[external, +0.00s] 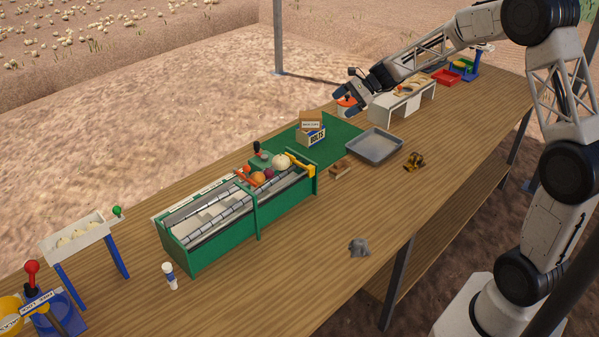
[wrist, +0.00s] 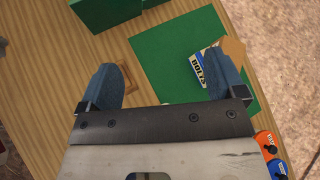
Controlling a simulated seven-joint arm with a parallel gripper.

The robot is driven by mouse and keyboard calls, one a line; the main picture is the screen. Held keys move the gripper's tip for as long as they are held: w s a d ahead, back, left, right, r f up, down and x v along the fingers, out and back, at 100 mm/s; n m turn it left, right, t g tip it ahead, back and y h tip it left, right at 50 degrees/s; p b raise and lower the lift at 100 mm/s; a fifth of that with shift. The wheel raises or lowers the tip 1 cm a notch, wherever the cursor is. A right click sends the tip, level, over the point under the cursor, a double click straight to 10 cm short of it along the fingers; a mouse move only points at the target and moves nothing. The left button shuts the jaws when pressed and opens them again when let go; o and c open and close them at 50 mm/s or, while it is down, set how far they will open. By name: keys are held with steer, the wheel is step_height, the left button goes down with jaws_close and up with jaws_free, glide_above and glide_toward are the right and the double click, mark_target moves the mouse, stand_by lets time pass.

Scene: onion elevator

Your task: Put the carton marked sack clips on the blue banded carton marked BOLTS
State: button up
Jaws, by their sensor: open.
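The white carton with a blue band marked BOLTS (external: 313,139) stands on the green mat (external: 345,130). A brown carton with a white label (external: 311,119), its print too small to read surely, appears to rest on top of it. In the wrist view the BOLTS carton (wrist: 203,68) is partly hidden by my right finger, and the brown carton (wrist: 234,50) shows beside and over it, turned at an angle. My gripper (external: 346,98) is open and empty, above and to the right of both cartons. Its fingers (wrist: 160,82) are wide apart in the wrist view.
A grey tray (external: 374,147) lies right of the mat. A green sorter with vegetables (external: 240,215) stands to the left. A white stand (external: 402,101) is behind right, near my gripper. Orange (wrist: 265,144) and blue (wrist: 277,170) round items show in the wrist view.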

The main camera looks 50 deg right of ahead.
steer(key=s+a+r+n+g+h, duration=0.1)
steer(key=s+a+r+n, duration=0.25)
steer(key=s, duration=0.45)
steer(key=s+a+r+n+g+h, duration=0.1)
steer(key=s+a+r+n+h, duration=0.1)
steer(key=s+a+n, duration=0.45)
steer(key=s+a+r+n+g+h, duration=0.1)
steer(key=s+a+r+g, duration=0.15)
steer(key=s, duration=0.75)
steer(key=s+n+t+h, duration=0.1)
steer(key=s+n+h, duration=0.4)
steer(key=s, duration=1.8)
steer(key=n, duration=0.4)
steer(key=shift+s+a, duration=0.25)
steer(key=shift+s, duration=0.05)
